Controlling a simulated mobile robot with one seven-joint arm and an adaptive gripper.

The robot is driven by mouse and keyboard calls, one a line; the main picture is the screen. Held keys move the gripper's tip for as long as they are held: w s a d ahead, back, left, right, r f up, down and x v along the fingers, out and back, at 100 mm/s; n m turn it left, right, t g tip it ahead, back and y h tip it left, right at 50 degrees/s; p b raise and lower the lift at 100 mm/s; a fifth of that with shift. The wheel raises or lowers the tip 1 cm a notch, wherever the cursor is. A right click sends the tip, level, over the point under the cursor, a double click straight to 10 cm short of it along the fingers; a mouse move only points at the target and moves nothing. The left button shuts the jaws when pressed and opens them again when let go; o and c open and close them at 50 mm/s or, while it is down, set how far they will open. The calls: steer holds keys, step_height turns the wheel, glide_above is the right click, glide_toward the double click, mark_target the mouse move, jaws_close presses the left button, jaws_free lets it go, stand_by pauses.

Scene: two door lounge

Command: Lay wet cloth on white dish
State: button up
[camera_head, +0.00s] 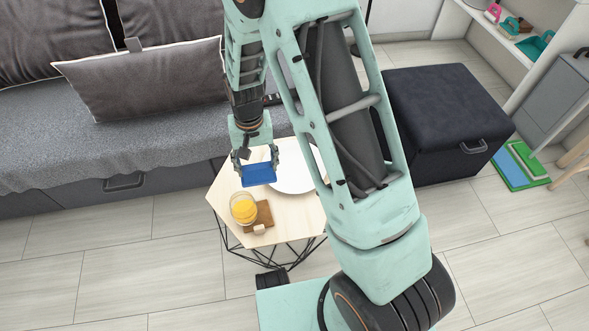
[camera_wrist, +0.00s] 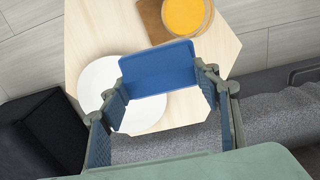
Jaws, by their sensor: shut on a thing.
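My gripper (camera_head: 257,158) is shut on a blue wet cloth (camera_head: 259,174), which looks like a flat, stiff rectangle between the fingers. The cloth also shows in the wrist view (camera_wrist: 157,68), gripped at both sides. The white dish (camera_head: 294,178) lies on the small wooden table, partly hidden behind my arm in the head view. In the wrist view the dish (camera_wrist: 98,75) lies below and left of the cloth, which covers part of it. The cloth appears held above the table, apart from the dish.
The light wooden table (camera_head: 228,182) also carries a glass of orange drink (camera_head: 243,208) on a brown board (camera_head: 265,214), with a small pale object beside it. A grey sofa (camera_head: 60,135) stands behind left, a dark ottoman (camera_head: 440,110) to the right.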

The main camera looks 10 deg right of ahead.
steer(key=w+d+f+b, duration=0.1)
steer(key=w+d+f, duration=0.1)
steer(key=d+f, duration=0.1)
steer(key=w+d+f+b, duration=0.1)
steer(key=w+d+f, duration=0.1)
steer(key=d+f, duration=0.1)
steer(key=w+d+f+b, duration=0.1)
steer(key=w+d+f, duration=0.1)
steer(key=d, duration=0.3)
steer(key=shift+d+f, duration=0.3)
steer(key=shift+f, duration=0.3)
steer(key=shift+d+f, duration=0.2)
steer(key=shift+f, duration=0.1)
steer(key=shift+w+d+f+b, duration=0.15)
steer(key=shift+f+b, duration=0.5)
steer(key=shift+f, duration=0.95)
steer(key=shift+f, duration=0.2)
steer(key=o, duration=1)
steer(key=shift+o, duration=0.2)
steer(key=shift+r, duration=0.15)
